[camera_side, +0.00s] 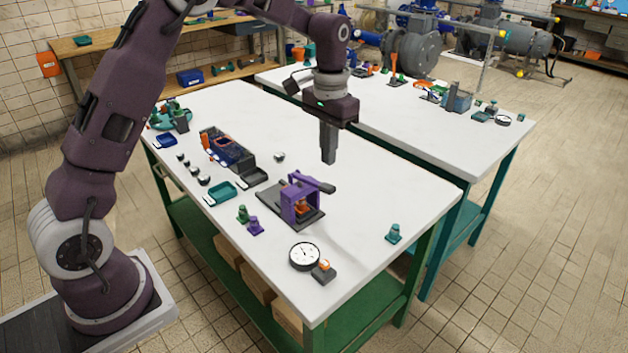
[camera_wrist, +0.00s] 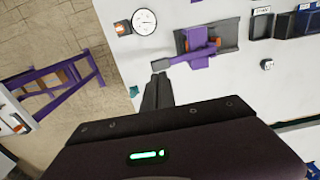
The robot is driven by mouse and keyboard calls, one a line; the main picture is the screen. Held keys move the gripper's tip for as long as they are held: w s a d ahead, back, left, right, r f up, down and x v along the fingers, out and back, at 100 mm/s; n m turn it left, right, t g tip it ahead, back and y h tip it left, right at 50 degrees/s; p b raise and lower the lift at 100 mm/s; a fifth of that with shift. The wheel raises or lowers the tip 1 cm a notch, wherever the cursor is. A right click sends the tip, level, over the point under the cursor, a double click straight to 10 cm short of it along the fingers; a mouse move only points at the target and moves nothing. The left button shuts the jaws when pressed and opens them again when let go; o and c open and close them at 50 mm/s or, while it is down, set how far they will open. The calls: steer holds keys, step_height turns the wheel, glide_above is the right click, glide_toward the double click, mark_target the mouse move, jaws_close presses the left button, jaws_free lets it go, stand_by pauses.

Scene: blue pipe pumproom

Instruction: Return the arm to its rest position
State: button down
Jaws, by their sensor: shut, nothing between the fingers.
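My gripper (camera_side: 328,150) hangs pointing down above the white bench, past the purple clamp fixture in the side view. Its fingers are together with nothing between them. In the wrist view the gripper (camera_wrist: 158,80) shows as dark fingers, near the end of the purple fixture's lever. The purple fixture (camera_side: 299,201) stands on a dark plate with an orange part inside; it also shows in the wrist view (camera_wrist: 198,64). Whether the fingertips touch the lever cannot be told from the wrist view; in the side view they appear apart from it.
A dial gauge (camera_side: 304,256), a teal knob part (camera_side: 394,233) and green and purple pieces (camera_side: 243,214) stand on the bench. A teal tray (camera_side: 220,193) and a blue-and-black bin (camera_side: 228,150) lie left. The bench's right part is mostly clear.

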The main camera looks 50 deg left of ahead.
steer(key=s+d+r+t, duration=0.3)
steer(key=s+r, duration=1)
steer(key=s, duration=0.1)
steer(key=s+d+f+t, duration=0.2)
steer(key=s, duration=1.5)
steer(key=shift+t, duration=0.3)
